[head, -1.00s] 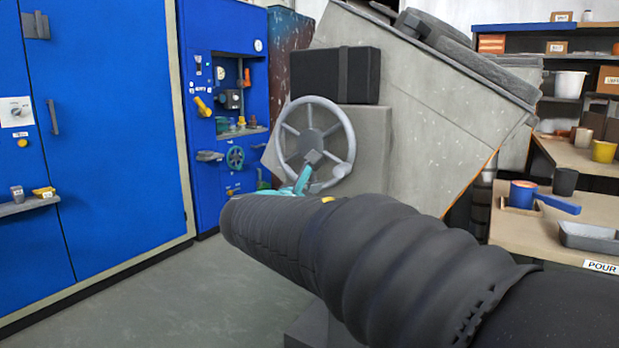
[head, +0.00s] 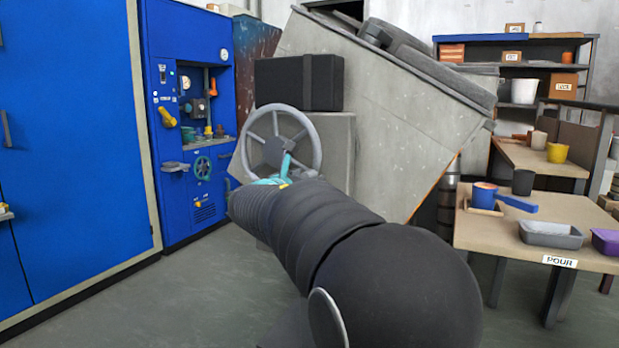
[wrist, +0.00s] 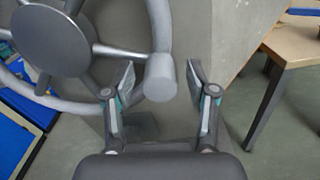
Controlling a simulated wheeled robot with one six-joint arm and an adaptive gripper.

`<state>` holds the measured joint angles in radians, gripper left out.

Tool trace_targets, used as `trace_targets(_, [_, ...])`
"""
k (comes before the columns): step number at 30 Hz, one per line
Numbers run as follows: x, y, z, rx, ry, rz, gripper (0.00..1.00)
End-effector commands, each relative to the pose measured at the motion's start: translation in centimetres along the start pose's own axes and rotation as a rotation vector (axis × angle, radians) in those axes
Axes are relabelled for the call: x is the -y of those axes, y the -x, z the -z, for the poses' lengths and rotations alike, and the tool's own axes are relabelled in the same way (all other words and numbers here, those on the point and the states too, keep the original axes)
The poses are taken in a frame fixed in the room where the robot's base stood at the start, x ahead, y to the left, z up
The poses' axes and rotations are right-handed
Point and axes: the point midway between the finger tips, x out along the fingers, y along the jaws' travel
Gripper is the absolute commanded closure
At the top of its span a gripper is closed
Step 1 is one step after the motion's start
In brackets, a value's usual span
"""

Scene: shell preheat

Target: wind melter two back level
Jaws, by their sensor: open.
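The grey melter (head: 382,110) stands tilted, its top leaning down to the right; no number on it is readable. Its grey spoked handwheel (head: 315,150) is on a grey stand (head: 337,165), and fills the upper left of the wrist view (wrist: 120,50). A round grey crank knob (wrist: 160,80) sticks out from the wheel rim toward the wrist camera. My gripper (wrist: 160,73) is open, one finger on either side of the knob, with a visible gap on both sides. In the head view my gripper (head: 284,172) overlaps the wheel's lower part, and the knob cannot be made out.
A black box (head: 299,82) sits above the wheel. A blue cabinet with a control panel (head: 190,120) stands at left. A work table (head: 480,235) with a blue pan (head: 485,193) and a grey tray (head: 550,234) is at right. Bare floor (head: 200,295) lies at lower left.

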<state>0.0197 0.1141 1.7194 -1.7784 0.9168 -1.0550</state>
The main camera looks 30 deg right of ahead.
Motion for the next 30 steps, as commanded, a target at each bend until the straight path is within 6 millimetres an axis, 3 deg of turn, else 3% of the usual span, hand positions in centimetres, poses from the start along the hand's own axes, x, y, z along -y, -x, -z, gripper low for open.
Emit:
trace_targets(6, [0.0, -1.7, 0.0, 0.000, 0.000, 0.000, 0.43])
trace_targets(15, [0.0, -1.9, 0.0, 0.000, 0.000, -0.001, 0.43])
trace_targets(16, [0.0, -1.9, 0.0, 0.000, 0.000, -0.001, 0.45])
trace_targets(21, [0.0, -1.9, 0.0, 0.000, 0.000, 0.000, 0.88])
trace_targets(23, [0.1, -1.9, 0.0, -0.001, 0.000, 0.001, 1.00])
trace_targets(30, [0.4, -2.0, 0.0, -0.001, 0.006, 0.007, 1.00])
